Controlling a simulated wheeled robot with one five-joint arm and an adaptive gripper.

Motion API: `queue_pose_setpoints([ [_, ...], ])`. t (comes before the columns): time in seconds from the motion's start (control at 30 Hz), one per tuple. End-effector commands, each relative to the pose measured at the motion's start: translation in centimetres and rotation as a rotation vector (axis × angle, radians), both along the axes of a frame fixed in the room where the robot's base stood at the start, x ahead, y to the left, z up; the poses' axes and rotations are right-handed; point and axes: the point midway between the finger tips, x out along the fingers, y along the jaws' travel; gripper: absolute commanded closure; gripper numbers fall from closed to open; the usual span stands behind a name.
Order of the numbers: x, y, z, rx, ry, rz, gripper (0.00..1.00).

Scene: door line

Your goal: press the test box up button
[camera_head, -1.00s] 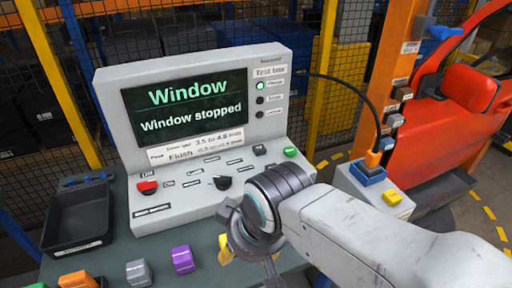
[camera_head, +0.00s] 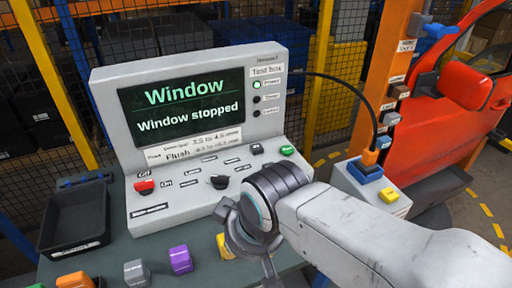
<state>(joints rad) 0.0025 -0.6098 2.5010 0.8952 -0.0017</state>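The grey test box (camera_head: 185,206) stands on the bench. Its screen (camera_head: 188,108) reads "Window" and "Window stopped". Its sloped panel carries a red button (camera_head: 145,186) at the left, a black knob (camera_head: 219,182), a dark button (camera_head: 256,149) and a green button (camera_head: 287,151). The small panel labels are too blurred to tell which control is up. My gripper (camera_head: 252,238) is in front of the panel's lower right, pointing down. My wrist hides that part of the panel, and the fingertips cannot be made out.
A black tray (camera_head: 75,215) lies left of the box. Orange, grey, purple and yellow blocks (camera_head: 180,259) stand along the bench front. A grey box with a yellow button (camera_head: 389,195) and a cable is at the right. A red car door (camera_head: 450,100) stands beyond.

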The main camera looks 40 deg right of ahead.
Motion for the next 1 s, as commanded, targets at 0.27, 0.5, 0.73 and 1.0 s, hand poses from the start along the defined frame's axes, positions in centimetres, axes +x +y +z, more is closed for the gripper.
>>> queue_pose_setpoints([
  [0.27,0.00,0.00,0.00,0.000,0.000,0.000,1.00],
  [0.5,0.00,0.00,0.00,0.000,0.000,0.000,1.00],
  [0.73,0.00,0.00,0.00,0.000,0.000,0.000,1.00],
  [1.0,0.00,0.00,0.00,0.000,0.000,0.000,1.00],
])
